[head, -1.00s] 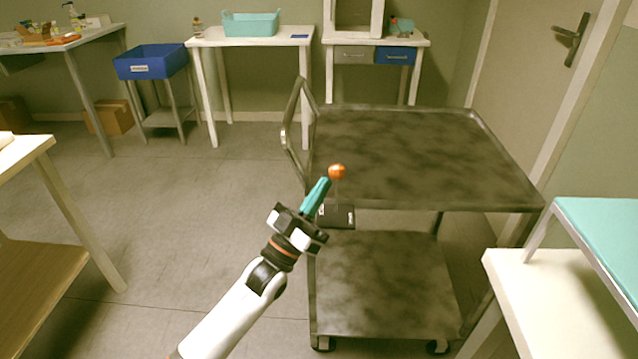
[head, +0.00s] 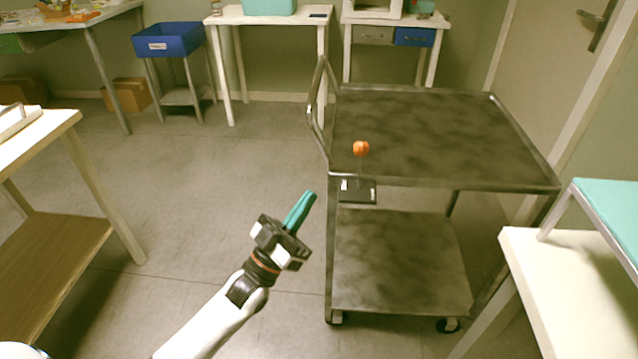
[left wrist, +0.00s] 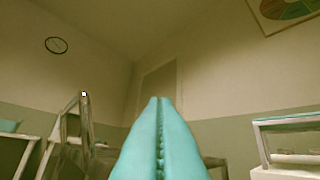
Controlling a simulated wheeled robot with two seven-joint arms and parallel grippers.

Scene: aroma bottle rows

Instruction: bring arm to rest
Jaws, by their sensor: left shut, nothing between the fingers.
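My left gripper (head: 308,196) has teal fingers and is in the air left of the metal cart, apart from it. Its fingers are pressed together with nothing between them; in the left wrist view the closed fingers (left wrist: 160,140) point up toward the far wall. My left arm (head: 215,318) comes in from the bottom of the head view. My right gripper is in neither view.
A grey two-shelf cart (head: 430,135) stands right of my gripper, with an orange knob (head: 361,148) on a thin stem at its near left corner. A wooden-shelved table (head: 50,135) is at left and a white table (head: 545,275) at right. Floor between is clear.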

